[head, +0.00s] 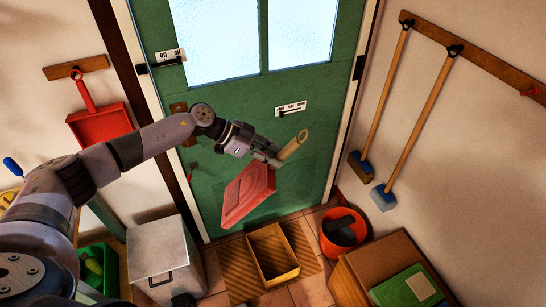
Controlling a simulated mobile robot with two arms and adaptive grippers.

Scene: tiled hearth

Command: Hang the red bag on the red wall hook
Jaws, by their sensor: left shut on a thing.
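The red bag (246,194) hangs tilted in front of the green door, in the middle of the head view. A tan loop (294,146), which looks like its handle, sticks out above it. My left gripper (272,158) is shut on the bag at its top, by the tan loop; the fingers hide part of the grip. The bag is clear of the floor. The red wall hook (530,92) is small and sits on the wooden rail at the far right, well apart from the bag. My right gripper is out of view.
Two brooms (418,125) hang from the wooden rail (478,62) on the right wall. A red dustpan (99,124) hangs at left. Below stand an open box (252,265), an orange bucket (334,248), a cardboard box (370,262) and a grey bin (160,250).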

